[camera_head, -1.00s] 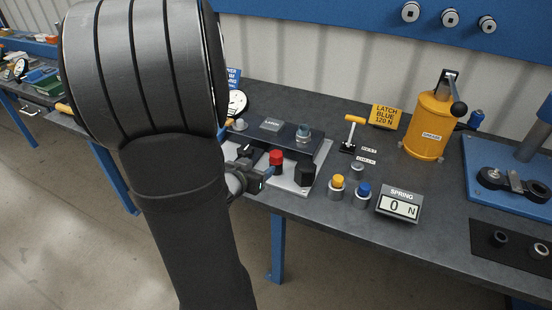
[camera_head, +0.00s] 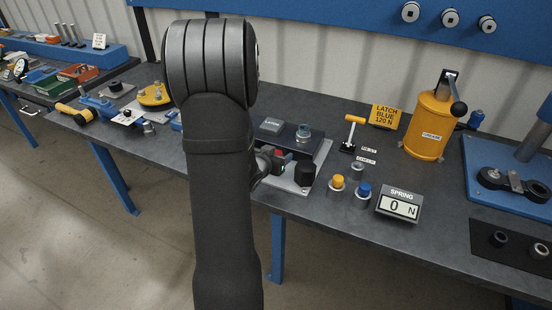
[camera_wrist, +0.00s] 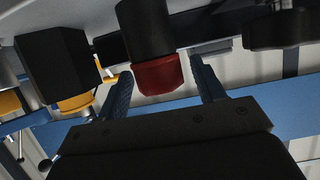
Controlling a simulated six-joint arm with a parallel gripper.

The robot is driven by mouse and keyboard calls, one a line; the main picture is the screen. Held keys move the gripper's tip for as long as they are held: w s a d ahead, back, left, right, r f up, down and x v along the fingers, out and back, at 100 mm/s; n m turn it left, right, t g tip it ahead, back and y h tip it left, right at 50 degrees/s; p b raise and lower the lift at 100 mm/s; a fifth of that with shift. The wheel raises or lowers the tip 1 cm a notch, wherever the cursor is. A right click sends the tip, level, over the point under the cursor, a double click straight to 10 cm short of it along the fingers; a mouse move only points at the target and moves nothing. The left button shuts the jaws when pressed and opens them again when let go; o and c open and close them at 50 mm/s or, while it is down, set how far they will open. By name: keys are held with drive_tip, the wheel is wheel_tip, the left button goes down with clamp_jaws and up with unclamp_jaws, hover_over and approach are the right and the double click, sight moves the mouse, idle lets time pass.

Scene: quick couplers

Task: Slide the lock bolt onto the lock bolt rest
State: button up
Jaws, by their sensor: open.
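A dark part with a red end (camera_wrist: 157,78) hangs between my gripper's two blue fingers in the wrist view. I take it as the lock bolt, though no readable label confirms this. My gripper (camera_wrist: 162,84) is open, one finger on each side, with gaps visible. In the head view my gripper (camera_head: 277,157) is at the bright plate (camera_head: 288,180), partly behind my arm, with a little red showing. I cannot tell for certain which part is the lock bolt rest.
A black knob (camera_head: 305,174) stands right of my gripper and a grey block (camera_head: 271,125) behind it. Yellow (camera_head: 338,182) and blue (camera_head: 362,189) capped parts, an orange T-handle (camera_head: 355,119) and a spring display (camera_head: 398,205) reading 0 N are farther right.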

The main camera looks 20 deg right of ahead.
sight(278, 151)
drive_tip(key=shift+x, duration=0.85)
drive_tip(key=c, duration=1.1)
drive_tip(key=shift+r, duration=0.55)
wheel_tip(278, 151, up, 3)
drive_tip(key=shift+r, duration=0.1)
drive_tip(key=s+d+r, duration=0.2)
drive_tip(key=s, duration=0.1)
drive_tip(key=s+d+r, duration=0.2)
drive_tip(key=s, duration=0.1)
drive_tip(key=s+d+r, duration=0.2)
drive_tip(key=s, duration=0.2)
drive_tip(key=shift+d+r, duration=0.15)
drive_tip(key=shift+r, duration=0.2)
